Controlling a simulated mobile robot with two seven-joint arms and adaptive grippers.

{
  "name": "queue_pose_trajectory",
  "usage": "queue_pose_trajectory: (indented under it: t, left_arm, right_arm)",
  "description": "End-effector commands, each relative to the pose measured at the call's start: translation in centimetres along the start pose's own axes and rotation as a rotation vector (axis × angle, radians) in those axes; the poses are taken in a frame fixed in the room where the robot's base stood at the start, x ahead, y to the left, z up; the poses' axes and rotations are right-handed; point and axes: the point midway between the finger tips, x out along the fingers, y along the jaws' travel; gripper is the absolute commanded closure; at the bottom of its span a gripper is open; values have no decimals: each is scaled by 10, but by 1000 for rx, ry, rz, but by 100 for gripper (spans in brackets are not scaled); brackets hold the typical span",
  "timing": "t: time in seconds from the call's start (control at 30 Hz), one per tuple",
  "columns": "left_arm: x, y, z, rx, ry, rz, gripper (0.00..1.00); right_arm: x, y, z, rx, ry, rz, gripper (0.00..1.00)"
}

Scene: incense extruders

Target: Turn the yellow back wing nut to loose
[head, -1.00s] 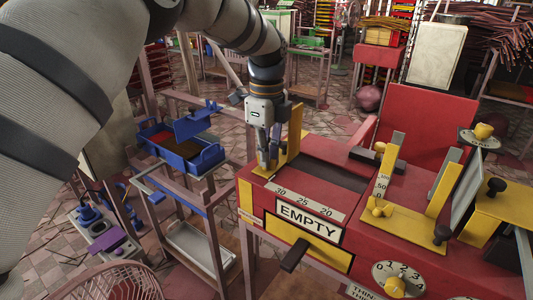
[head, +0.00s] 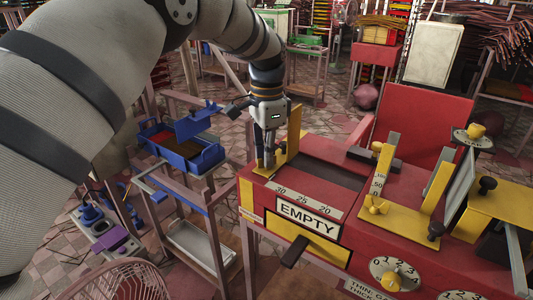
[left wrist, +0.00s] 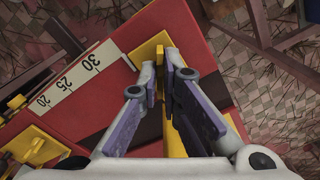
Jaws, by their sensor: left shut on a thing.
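My left gripper (head: 268,162) points down at the left end of the red machine, at the foot of an upright yellow bracket (head: 292,135). It is shut on a small part there, the yellow back wing nut as far as I can tell; the fingers mostly hide it. In the left wrist view the fingertips (left wrist: 160,72) close in over the yellow bracket (left wrist: 150,48). Another yellow wing nut (head: 377,205) sits on the yellow plate further right, apart from the gripper. My right gripper is not in view.
The red machine (head: 330,235) bears a 30-25-20 scale (head: 305,200) and an EMPTY sign (head: 307,214). A blue tray (head: 180,150) stands on a frame to the left, with a gap between.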

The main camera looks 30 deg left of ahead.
Motion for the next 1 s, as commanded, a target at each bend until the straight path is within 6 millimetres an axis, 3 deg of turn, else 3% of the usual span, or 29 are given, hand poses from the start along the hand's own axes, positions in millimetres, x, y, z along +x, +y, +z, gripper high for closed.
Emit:
queue_pose_trajectory:
  t: [1.0]
  left_arm:
    - [0,0,0,-961,-1,-1,100]
  right_arm:
    - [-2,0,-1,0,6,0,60]
